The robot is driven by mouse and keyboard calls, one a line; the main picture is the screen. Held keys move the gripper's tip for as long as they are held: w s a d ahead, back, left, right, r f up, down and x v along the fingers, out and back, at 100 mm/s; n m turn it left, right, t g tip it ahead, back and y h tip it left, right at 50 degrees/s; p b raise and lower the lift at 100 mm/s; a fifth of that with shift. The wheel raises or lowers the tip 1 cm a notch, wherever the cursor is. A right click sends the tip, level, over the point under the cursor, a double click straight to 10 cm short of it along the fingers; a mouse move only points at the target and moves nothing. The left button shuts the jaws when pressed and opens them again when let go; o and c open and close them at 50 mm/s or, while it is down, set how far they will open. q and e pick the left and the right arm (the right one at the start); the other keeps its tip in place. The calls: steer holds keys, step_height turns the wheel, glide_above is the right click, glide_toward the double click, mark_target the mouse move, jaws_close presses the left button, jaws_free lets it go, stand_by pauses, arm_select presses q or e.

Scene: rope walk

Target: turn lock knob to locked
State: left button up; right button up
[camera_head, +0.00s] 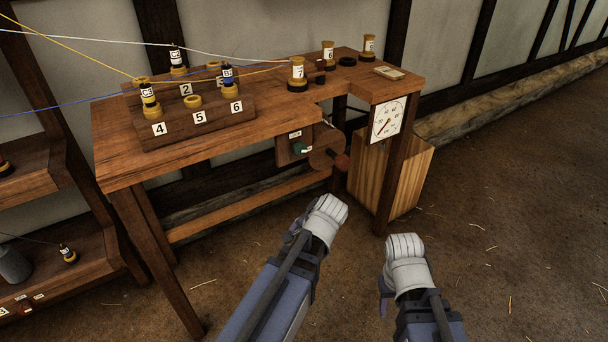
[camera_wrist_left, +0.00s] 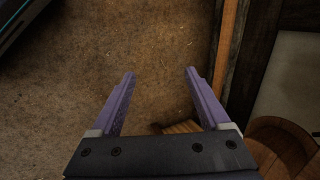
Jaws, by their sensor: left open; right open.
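The lock knob (camera_head: 300,148) is a small teal knob on a wooden plate under the bench, below a small white label. Its exact setting is too small to tell. My left gripper (camera_wrist_left: 160,78) is open and empty in the left wrist view, with its two purple fingers apart over bare floor. In the head view my left arm ends below and in front of the knob, apart from it. My right gripper (camera_head: 386,291) is lower and to the right, away from the knob, its fingers mostly hidden behind its wrist.
A round wooden wheel (camera_head: 326,147) with a red handle (camera_head: 342,162) sits right beside the knob. The wooden bench (camera_head: 240,118) carries numbered spool holders and bobbins. A dial gauge (camera_head: 388,119) hangs at its right corner above a wooden box (camera_head: 412,172). The floor in front is free.

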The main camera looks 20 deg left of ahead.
arm_select(q)
steer(key=w+a+r+m+t+y, duration=0.3)
steer(key=w+r+m+y, duration=0.25)
steer(key=m, duration=0.25)
steer(key=w+d+r+m+t+y, duration=0.2)
steer(key=w+r+m+t, duration=0.1)
steer(key=r+m, duration=0.2)
steer(key=w+d+r+m+t+y, duration=0.2)
steer(key=w+r+m, duration=0.1)
steer(key=r+m, duration=0.3)
steer(key=shift+w+d+r+t, duration=0.3)
steer(key=shift+r+t, duration=0.1)
steer(key=shift+r, duration=0.35)
steer(key=shift+a, duration=0.1)
